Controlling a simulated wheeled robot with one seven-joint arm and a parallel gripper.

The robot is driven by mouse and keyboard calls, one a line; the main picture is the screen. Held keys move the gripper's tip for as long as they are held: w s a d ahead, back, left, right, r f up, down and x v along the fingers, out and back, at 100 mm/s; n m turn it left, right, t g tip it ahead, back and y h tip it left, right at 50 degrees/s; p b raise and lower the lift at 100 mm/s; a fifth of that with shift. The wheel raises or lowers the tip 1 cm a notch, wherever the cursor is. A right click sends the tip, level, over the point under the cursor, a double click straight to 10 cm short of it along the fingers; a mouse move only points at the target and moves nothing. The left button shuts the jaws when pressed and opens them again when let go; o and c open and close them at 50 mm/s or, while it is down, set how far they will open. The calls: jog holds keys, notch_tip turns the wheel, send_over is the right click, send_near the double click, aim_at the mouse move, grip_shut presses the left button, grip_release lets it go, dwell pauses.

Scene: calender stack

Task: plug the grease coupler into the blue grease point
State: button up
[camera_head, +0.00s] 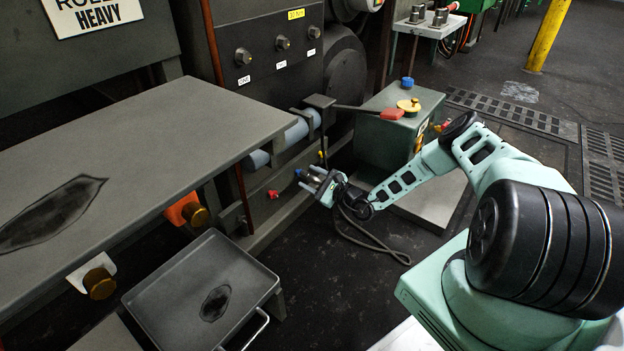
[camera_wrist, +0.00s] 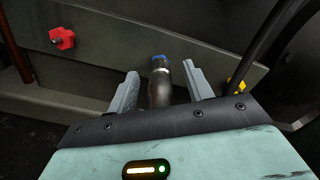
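The blue grease point (camera_head: 298,173) is on the low dark rail of the machine, just left of my gripper. In the wrist view its blue part (camera_wrist: 160,58) shows at the far end of the metal grease coupler (camera_wrist: 160,88). The coupler points at it and lines up with it; I cannot tell how deeply they are joined. My gripper (camera_wrist: 162,78) has one finger on each side of the coupler, with visible gaps, so it looks open around it. In the head view my gripper (camera_head: 314,182) is close to the rail and the coupler is hard to make out.
A red point (camera_head: 272,194) is left of the blue one and a yellow point (camera_head: 321,154) right of it. A dark hose (camera_head: 372,243) loops below my gripper. A grey table (camera_head: 190,125), a tray (camera_head: 170,300) and a green-grey box (camera_head: 385,140) stand nearby.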

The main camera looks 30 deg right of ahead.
jog(key=o, duration=0.3)
jog(key=shift+p+v, duration=0.8)
jog(key=shift+v, duration=0.25)
jog(key=shift+p+v, duration=1.35)
jog(key=shift+v, duration=1.1)
